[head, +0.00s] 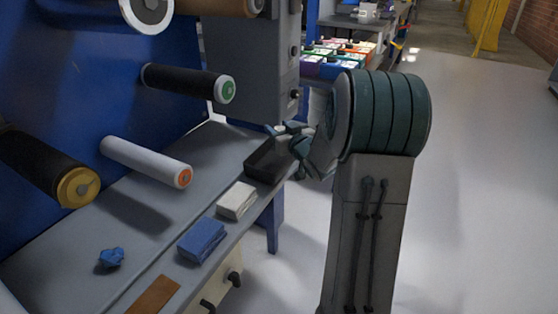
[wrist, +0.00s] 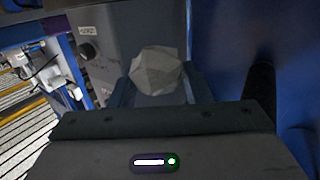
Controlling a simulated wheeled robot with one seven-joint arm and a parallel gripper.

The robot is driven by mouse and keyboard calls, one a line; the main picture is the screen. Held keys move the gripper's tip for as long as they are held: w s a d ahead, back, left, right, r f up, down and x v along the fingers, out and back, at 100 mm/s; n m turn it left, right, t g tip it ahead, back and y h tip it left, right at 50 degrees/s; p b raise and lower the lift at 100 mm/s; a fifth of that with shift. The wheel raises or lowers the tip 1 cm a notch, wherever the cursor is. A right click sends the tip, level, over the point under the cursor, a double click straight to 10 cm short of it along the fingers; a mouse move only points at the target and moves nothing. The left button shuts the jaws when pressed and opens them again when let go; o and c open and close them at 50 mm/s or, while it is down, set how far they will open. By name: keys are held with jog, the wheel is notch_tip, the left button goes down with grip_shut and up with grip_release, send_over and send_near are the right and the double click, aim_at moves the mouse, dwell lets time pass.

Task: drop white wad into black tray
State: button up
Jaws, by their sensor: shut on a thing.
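The white wad (wrist: 157,68) is crumpled and sits between my two fingers in the wrist view. My gripper (wrist: 157,86) is shut on it. In the head view my gripper (head: 281,130) is at the far end of the bench, just above the black tray (head: 256,172). The wad is hard to make out there, largely hidden by the fingers. The tray lies on the bench near its right edge, and my gripper covers part of its far right side. I do not make out the tray in the wrist view.
A white folded stack (head: 237,200) and a blue folded stack (head: 201,240) lie nearer along the bench. A blue wad (head: 111,257) lies at front left. Rollers, including a black one (head: 187,82) and a white one (head: 146,161), stick out from the blue panel over the bench.

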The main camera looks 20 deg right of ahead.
jog(key=o, duration=1)
jog(key=shift+s, duration=0.1)
jog(key=s+p, duration=0.1)
jog(key=s, duration=0.3)
jog(key=s+p, duration=0.1)
jog(key=s, duration=0.4)
jog(key=s+d+p, duration=0.1)
jog(key=s, duration=0.3)
jog(key=shift+s+r, duration=0.3)
jog(key=shift+r, duration=0.1)
